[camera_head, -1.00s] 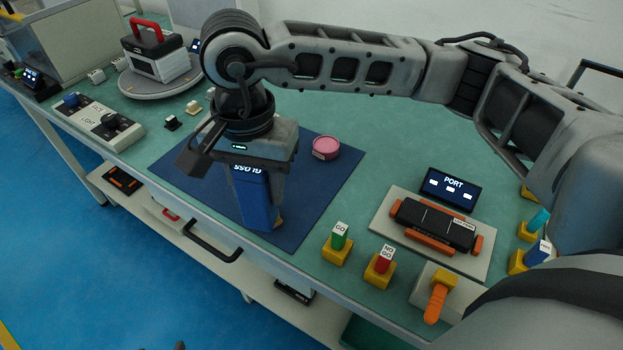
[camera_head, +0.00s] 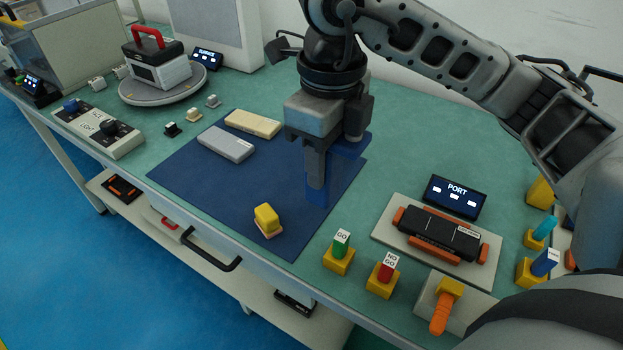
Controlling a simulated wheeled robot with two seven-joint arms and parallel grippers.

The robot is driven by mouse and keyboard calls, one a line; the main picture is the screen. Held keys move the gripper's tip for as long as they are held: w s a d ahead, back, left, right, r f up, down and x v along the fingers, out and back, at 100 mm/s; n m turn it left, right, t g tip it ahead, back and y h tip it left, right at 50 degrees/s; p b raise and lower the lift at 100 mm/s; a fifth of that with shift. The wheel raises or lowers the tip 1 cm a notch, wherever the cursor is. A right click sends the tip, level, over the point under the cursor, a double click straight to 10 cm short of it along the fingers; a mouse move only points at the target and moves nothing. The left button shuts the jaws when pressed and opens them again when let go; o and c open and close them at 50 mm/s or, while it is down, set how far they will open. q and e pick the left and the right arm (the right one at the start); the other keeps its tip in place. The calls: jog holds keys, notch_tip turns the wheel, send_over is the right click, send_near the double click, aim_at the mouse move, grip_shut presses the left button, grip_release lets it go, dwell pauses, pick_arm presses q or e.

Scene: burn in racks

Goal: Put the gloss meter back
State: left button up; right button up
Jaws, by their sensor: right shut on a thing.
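My right gripper (camera_head: 322,180) is shut on the gloss meter (camera_head: 317,194), a blue box. The gripper's fingers cover much of the box; more blue shows behind them to the right. Gripper and box are over the right part of the dark blue mat (camera_head: 210,195). I cannot tell whether the box touches the mat or hangs just above it. My left gripper is not in view.
On the mat lie a grey block (camera_head: 226,143), a cream block (camera_head: 252,123) and a yellow block (camera_head: 267,219) on a pinkish base. Right of it stand the GO block (camera_head: 341,243), the NO GO block (camera_head: 387,268) and a black-orange device (camera_head: 438,233). The mat's middle is clear.

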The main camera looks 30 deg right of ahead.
jog(key=shift+w+d+f+p, duration=0.25)
jog(key=shift+w+d+f, duration=0.5)
jog(key=shift+w+f, duration=1.4)
jog(key=shift+w+d+f+p, duration=0.3)
jog(key=shift+w+d+f, duration=0.5)
jog(key=shift+w+f, duration=1.35)
jog(key=shift+w+d+f+p, duration=0.25)
jog(key=shift+w+d+f, duration=0.5)
jog(key=shift+w+f, duration=1.4)
jog(key=o, duration=1.2)
jog(key=shift+s+f, duration=0.1)
jog(key=shift+s, duration=0.05)
jog(key=shift+c, duration=0.2)
notch_tip(320, 180, up, 12)
jog(key=b, duration=0.1)
jog(key=shift+r, duration=0.2)
